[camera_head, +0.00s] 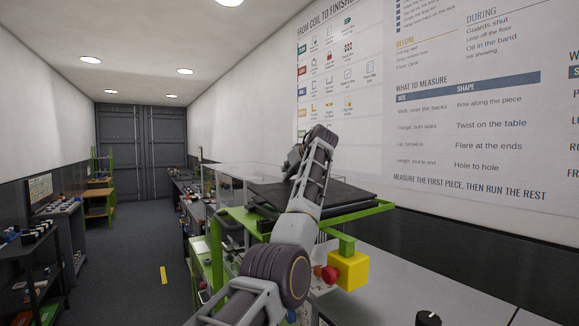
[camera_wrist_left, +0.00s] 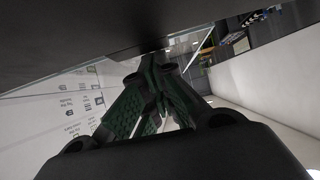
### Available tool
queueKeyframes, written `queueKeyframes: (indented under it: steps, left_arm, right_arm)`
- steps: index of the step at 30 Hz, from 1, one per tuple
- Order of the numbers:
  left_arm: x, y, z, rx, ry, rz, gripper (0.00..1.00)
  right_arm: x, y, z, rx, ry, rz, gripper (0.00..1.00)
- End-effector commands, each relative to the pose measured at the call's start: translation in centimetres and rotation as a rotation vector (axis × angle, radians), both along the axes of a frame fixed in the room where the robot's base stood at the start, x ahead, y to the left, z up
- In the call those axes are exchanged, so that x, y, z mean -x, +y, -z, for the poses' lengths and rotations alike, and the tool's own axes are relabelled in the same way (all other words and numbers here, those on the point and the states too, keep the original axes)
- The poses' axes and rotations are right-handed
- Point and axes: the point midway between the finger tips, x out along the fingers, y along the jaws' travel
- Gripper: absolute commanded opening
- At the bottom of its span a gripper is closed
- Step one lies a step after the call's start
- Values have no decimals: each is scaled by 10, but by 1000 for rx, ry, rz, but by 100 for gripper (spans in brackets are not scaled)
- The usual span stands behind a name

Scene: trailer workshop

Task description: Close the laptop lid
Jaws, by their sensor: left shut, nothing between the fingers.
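The dark laptop (camera_head: 347,197) rests on a green-framed stand (camera_head: 375,209) in the head view. It looks like a low dark slab, with its lid lying low over the base. My left arm crosses in front of its middle, so I cannot tell whether a gap remains. My left gripper (camera_wrist_left: 152,68) shows in the left wrist view with its fingers together and nothing between them. A dark flat surface, probably part of the laptop, fills the top of that view close to the fingers. In the head view the fingertips are hidden by the arm. My right gripper is out of view.
A yellow box (camera_head: 347,270) with a red knob (camera_head: 329,274) hangs under the stand's front. A light worktop (camera_head: 400,285) lies at the lower right, with a black knob (camera_head: 428,318). A wall with posters stands close behind. The aisle floor (camera_head: 135,260) at left is open.

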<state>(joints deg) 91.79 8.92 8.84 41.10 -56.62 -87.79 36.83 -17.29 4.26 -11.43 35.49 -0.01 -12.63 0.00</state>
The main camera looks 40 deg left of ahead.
Motion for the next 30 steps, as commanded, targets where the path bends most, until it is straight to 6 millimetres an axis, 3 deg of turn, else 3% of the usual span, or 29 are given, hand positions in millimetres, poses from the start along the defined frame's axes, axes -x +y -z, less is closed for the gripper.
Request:
queueKeyframes:
  steps: [4, 18, 30]
  left_arm:
    - [-1, 1, 8, 64, 24, 0, 0]
    - [-1, -1, 31, 231, 81, 2, 0]
    - [0, -4, 39, 276, 102, 3, 0]
  right_arm:
    - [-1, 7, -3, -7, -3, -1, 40]
    - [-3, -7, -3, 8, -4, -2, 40]
    - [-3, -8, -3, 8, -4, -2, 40]
